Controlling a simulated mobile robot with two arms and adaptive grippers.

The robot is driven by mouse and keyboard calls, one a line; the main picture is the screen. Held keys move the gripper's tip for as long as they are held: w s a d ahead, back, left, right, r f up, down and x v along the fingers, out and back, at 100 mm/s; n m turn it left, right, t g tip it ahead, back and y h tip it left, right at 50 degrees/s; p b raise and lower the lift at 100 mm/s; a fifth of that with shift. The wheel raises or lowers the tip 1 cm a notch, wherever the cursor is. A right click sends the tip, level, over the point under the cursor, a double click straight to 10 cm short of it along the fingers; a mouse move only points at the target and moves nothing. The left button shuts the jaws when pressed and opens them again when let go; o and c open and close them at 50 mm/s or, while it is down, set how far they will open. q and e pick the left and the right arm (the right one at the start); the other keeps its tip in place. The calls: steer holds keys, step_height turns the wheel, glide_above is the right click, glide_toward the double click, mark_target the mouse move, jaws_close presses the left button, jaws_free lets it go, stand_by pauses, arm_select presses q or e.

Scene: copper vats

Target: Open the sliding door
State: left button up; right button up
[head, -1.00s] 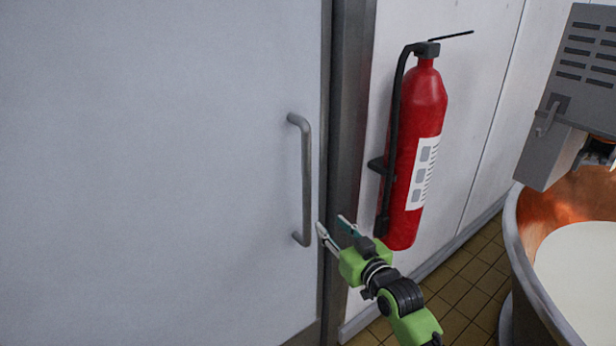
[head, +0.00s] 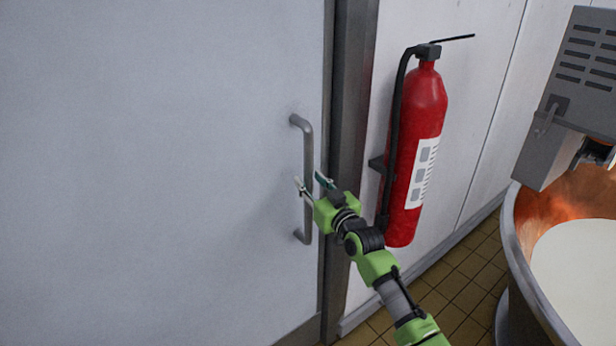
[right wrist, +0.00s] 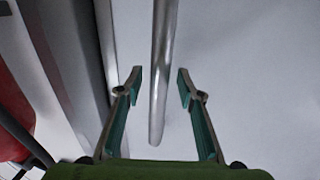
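The sliding door (head: 150,180) is a large pale grey panel filling the left of the head view. Its right edge lies along a dark metal frame. A vertical grey bar handle (head: 308,150) is fixed near that edge. My right gripper (head: 311,182) is at the lower half of the handle. In the right wrist view the fingers (right wrist: 158,78) are open, with the handle (right wrist: 160,70) running between them and a gap visible on each side. My left gripper is not in view.
A red fire extinguisher (head: 415,150) hangs on the white wall just right of the door frame (head: 347,130), close to my right arm. A copper vat (head: 540,230) with white liquid stands at the right. Tiled floor (head: 455,280) shows between.

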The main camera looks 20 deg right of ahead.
steer(key=shift+w+a, duration=0.1)
steer(key=shift+w, duration=0.8)
jaws_close()
